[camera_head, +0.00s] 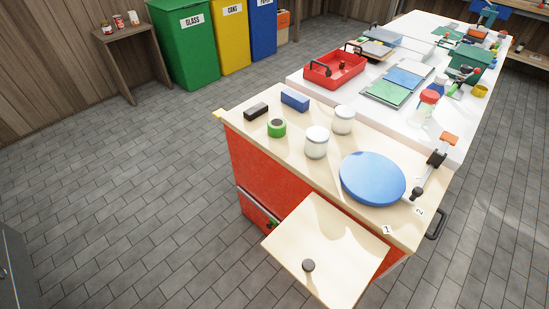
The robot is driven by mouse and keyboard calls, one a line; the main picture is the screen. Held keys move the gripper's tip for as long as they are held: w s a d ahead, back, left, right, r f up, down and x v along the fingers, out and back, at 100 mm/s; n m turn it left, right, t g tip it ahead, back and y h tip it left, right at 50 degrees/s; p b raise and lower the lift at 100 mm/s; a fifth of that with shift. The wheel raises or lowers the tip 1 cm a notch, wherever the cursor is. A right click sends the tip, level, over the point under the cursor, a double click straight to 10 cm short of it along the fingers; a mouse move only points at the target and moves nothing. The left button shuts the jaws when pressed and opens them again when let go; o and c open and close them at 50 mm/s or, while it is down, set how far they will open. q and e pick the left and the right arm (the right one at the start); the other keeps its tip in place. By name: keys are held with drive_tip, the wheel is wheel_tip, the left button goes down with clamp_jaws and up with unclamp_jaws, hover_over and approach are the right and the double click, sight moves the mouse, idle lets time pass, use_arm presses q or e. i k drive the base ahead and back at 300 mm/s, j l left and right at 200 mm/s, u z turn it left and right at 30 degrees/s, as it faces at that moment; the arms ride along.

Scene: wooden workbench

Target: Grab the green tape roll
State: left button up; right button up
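The green tape roll (277,128) stands on the light wooden top of the red cabinet (262,165), near its left edge. Its top shows a dark ring around a lighter centre. A black block (256,111) lies just behind it to the left, and a blue block (295,100) lies behind it to the right. Neither of my grippers is in view, and nothing touches the roll.
Two white-lidded jars (316,142) stand right of the roll. A blue disc (372,179) and an orange-and-black clamp (436,158) are farther right. A light wooden panel with a dark knob (308,265) sticks out in front. Grey floor (140,200) lies open at left.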

sight(276, 126)
drive_tip(key=i+j+z, duration=0.3)
drive_tip(key=j+z, duration=0.3)
drive_tip(key=i+j+z, duration=0.25)
drive_tip(key=k+j, duration=0.05)
drive_tip(key=j, duration=0.05)
